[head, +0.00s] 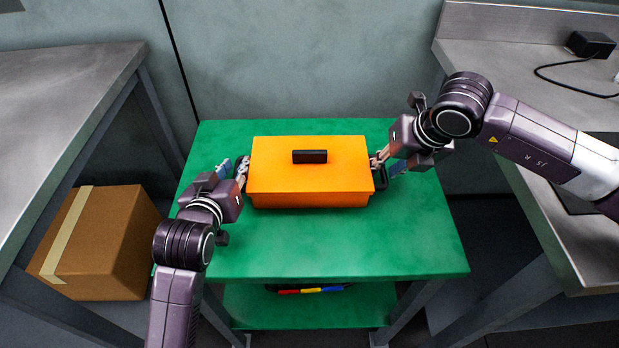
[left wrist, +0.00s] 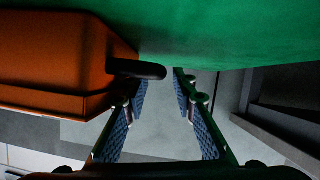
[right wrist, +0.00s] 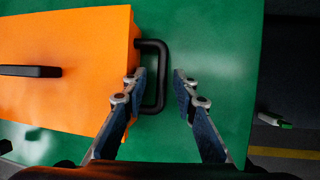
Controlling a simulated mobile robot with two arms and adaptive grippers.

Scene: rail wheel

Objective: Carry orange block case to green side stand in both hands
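The orange block case (head: 310,180) sits on the top of the green side stand (head: 330,245), lid shut, with a black grip on its lid. My left gripper (head: 234,172) is at the case's left end. In the left wrist view its fingers (left wrist: 160,88) are apart, with the tip of a black side handle (left wrist: 137,69) near the gap. My right gripper (head: 386,167) is at the right end. In the right wrist view its fingers (right wrist: 158,80) are apart, with the outer bar of the other black handle (right wrist: 158,98) between them. Neither gripper is closed on a handle.
A cardboard box (head: 105,245) stands on the floor at left, beside a grey table (head: 60,100). Another grey table (head: 520,60) at right carries a black device (head: 590,44) with a cable. Coloured items (head: 310,290) lie on the stand's lower shelf. The stand's front top is clear.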

